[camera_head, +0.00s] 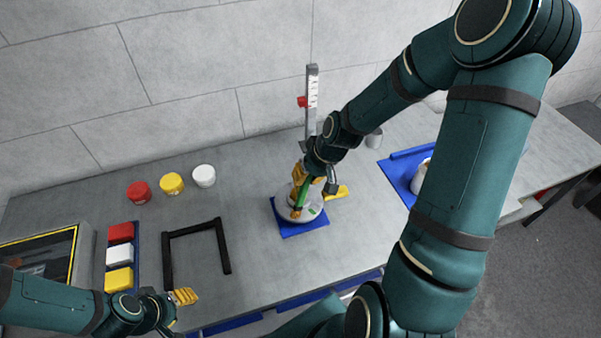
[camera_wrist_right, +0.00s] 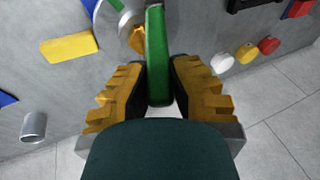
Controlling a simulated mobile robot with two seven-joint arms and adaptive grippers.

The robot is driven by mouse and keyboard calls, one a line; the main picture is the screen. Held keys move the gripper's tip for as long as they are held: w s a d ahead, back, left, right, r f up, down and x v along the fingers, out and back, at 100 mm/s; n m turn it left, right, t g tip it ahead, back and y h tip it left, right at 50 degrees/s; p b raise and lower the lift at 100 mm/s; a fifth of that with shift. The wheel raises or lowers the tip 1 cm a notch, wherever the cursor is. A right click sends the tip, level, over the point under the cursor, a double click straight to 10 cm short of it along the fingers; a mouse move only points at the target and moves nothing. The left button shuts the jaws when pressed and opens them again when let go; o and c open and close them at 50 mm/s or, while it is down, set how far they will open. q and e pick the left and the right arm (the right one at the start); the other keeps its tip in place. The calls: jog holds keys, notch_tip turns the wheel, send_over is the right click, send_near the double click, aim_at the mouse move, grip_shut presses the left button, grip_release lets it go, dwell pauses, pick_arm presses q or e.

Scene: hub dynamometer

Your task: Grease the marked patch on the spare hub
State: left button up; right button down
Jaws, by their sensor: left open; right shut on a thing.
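The hub, a pale grey round disc (camera_head: 312,213), lies on a blue mat (camera_head: 289,231) in the middle of the table. A small green spot (camera_head: 313,210) shows on its right side; I cannot tell if this is the marked patch. My right gripper (camera_head: 301,182) is shut on a green bar-shaped tool (camera_wrist_right: 157,55), whose far end is over the hub. Whether the tool touches the hub is unclear. The hub also shows in the right wrist view (camera_wrist_right: 108,18), partly hidden by the tool. My left gripper (camera_head: 185,297) is open and empty near the table's front edge.
Red (camera_head: 138,192), yellow (camera_head: 172,183) and white (camera_head: 204,176) pots stand at the back left. A black frame (camera_head: 222,247) lies left of the hub. A yellow block (camera_head: 337,192), metal cup (camera_head: 374,139) and upright scale (camera_head: 312,95) are near the hub.

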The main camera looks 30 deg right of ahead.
pick_arm(q)
jog(key=shift+f, duration=0.2)
pick_arm(e)
jog(key=shift+s+f, duration=0.1)
pick_arm(q)
jog(key=shift+f+b, duration=0.15)
jog(key=shift+b, duration=0.2)
pick_arm(e)
jog(key=shift+w+a, duration=0.2)
jog(key=shift+w, duration=0.4)
pick_arm(q)
jog(key=shift+f+b, duration=0.3)
jog(key=shift+f, duration=0.05)
pick_arm(e)
jog(key=w, duration=0.2)
jog(key=w+a, duration=0.1)
jog(key=w, duration=0.2)
jog(key=shift+w+a, duration=0.3)
pick_arm(q)
jog(key=shift+r, duration=0.1)
jog(key=shift+r+p, duration=1.75)
jog(key=shift+p, duration=0.05)
pick_arm(e)
notch_tip(320, 180, up, 6)
